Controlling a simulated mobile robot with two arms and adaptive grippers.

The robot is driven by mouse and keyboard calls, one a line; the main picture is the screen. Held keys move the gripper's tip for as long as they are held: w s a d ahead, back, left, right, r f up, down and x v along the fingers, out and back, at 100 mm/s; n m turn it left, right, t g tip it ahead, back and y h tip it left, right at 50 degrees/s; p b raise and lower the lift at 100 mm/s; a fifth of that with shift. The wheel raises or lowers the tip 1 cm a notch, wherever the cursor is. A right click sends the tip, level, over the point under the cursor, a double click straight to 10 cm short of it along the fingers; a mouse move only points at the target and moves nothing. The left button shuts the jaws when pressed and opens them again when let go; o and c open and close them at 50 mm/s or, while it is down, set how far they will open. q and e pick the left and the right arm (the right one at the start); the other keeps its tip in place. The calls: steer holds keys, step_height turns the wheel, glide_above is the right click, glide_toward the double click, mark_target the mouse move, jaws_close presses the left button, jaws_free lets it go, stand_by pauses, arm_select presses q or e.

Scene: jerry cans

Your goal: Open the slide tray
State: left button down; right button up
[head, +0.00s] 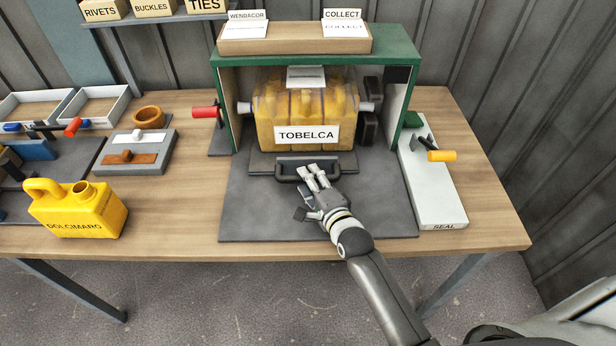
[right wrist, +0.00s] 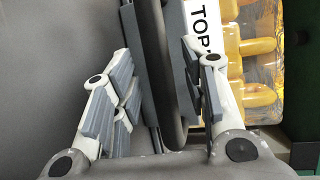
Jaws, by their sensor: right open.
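The slide tray (head: 262,164) is a dark grey slab at the mouth of a green-framed machine, with a black bar handle (head: 290,172) along its front. Wrapped yellow cans (head: 290,95) with a TOBELCA label stand behind it inside the frame. My right gripper (head: 314,178) is at the right part of the handle. In the right wrist view the open fingers (right wrist: 158,85) stand on either side of the dark handle bar (right wrist: 165,70); I cannot tell whether they touch it. My left gripper is not in view.
A yellow DOLCIMARO can (head: 78,210) stands at the left front of the table. A red-handled lever (head: 206,112) is left of the machine, and a SEAL unit (head: 432,185) with an orange handle is on the right. The grey mat (head: 255,215) in front is mostly clear.

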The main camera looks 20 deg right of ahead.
steer(key=shift+w+f, duration=0.15)
steer(key=shift+w, duration=0.55)
jaws_close()
steer(key=shift+s, duration=0.1)
